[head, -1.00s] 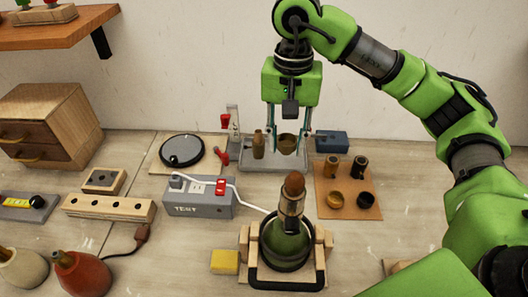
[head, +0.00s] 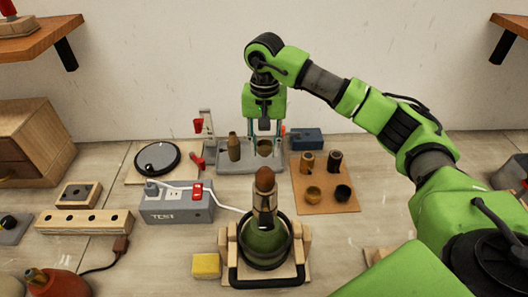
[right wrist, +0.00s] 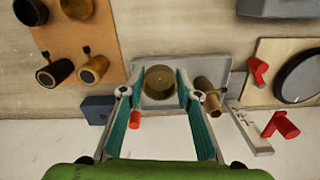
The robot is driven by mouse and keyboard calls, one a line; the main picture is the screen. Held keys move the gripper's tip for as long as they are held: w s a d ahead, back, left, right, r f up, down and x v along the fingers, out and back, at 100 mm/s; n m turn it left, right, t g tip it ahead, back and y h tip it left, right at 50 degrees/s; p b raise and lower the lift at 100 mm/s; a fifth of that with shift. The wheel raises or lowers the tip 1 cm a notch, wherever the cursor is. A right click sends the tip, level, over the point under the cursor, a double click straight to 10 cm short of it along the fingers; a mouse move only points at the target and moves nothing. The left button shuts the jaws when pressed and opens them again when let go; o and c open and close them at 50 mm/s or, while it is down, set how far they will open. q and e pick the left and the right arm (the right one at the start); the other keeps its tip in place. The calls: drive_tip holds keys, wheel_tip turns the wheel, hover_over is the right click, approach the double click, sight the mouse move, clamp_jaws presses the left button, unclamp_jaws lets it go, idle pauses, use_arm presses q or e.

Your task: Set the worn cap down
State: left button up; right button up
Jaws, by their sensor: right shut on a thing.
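The worn cap (head: 265,149), a dull brass cup shape, is between the fingers of my right gripper (head: 265,150), which is shut on it. In the right wrist view the cap (right wrist: 160,82) shows its round form between the teal fingers. The cap is over or in the right part of a grey tray (head: 250,169) at the back of the table. I cannot tell whether its underside touches the tray. A brass socket shell (head: 234,147) stands in the tray just left of the cap. My left gripper is not in view.
A blue-grey box (head: 306,139) stands close right of the tray. A brown mat (head: 325,190) holds several brass and dark parts. A red clip (head: 197,162) is at the tray's left. The green lamp (head: 264,240) sits in a wooden cradle in front, beside the TEST box (head: 175,207).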

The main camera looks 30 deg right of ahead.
drive_tip(key=w+f, duration=0.1)
drive_tip(key=w+d+f, duration=0.1)
drive_tip(key=f, duration=0.1)
drive_tip(key=w+f+p, duration=0.1)
drive_tip(key=shift+d+f, duration=0.25)
drive_tip(key=shift+d, duration=0.1)
drive_tip(key=shift+w+d+f, duration=0.1)
drive_tip(key=shift+f, duration=0.25)
wheel_tip(320, 180, down, 2)
drive_tip(key=shift+f+p, duration=0.15)
drive_tip(key=shift+p, duration=0.75)
drive_tip(key=shift+f, duration=0.35)
drive_tip(key=o, duration=0.9)
drive_tip(key=shift+f+b, duration=0.1)
drive_tip(key=shift+b, duration=0.25)
drive_tip(key=o, duration=0.4)
drive_tip(key=shift+o, duration=0.2)
